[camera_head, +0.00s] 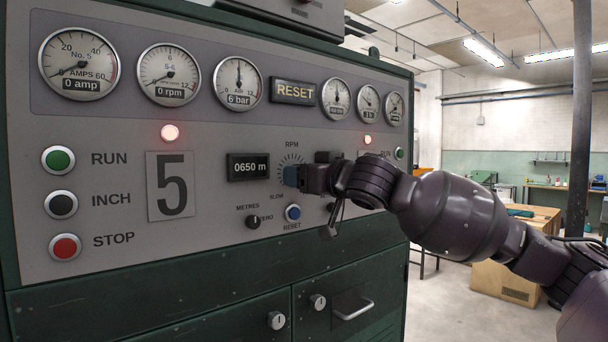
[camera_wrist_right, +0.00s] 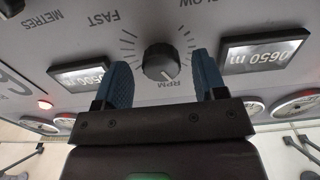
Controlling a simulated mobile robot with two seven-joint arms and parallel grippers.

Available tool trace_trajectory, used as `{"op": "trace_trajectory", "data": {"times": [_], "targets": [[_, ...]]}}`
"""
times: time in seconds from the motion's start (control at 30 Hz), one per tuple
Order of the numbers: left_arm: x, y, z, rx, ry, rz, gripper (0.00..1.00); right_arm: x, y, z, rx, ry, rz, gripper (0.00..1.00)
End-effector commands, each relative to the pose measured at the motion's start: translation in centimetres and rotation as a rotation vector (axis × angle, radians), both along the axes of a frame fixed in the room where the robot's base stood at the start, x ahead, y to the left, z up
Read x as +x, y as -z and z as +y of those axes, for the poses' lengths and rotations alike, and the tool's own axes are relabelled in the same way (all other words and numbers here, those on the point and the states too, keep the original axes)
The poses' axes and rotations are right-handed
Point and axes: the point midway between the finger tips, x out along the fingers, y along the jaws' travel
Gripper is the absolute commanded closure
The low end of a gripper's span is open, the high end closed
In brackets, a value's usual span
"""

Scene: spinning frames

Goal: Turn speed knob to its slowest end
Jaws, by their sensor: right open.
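The speed knob (camera_wrist_right: 162,62) is a dark round knob under the RPM label, ringed by tick marks with SLOW and FAST printed at the ends. In the right wrist view, which looks upside down, a pale pointer line on it faces near the RPM label. My right gripper (camera_wrist_right: 160,68) is open, its two blue fingers on either side of the knob with gaps between. In the head view my right gripper (camera_head: 291,176) is at the RPM dial and hides the knob. My left gripper is not in view.
The grey panel carries a reset button (camera_head: 293,212) and a metres/zero switch (camera_head: 253,221) just below the dial. A 0650 m counter (camera_head: 248,167) is left of it. RUN, INCH and STOP (camera_head: 65,247) buttons are farther left. Gauges run above.

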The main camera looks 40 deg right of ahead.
Motion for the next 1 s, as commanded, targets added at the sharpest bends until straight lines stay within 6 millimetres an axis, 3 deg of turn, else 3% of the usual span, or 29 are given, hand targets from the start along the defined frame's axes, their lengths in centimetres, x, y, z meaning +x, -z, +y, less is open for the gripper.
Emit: {"op": "trace_trajectory", "data": {"times": [0.43, 0.77, 1.0], "targets": [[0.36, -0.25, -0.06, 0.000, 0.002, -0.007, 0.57, 0.63, 0.03, 0.12, -0.001, -0.001, 0.000, 0.35], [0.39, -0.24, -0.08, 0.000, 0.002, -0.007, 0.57, 0.61, 0.03, 0.11, -0.001, -0.001, 0.001, 0.84], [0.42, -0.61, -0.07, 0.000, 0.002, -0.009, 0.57, 0.59, -0.06, 0.10, -0.021, -0.001, -0.001, 0.84]]}}
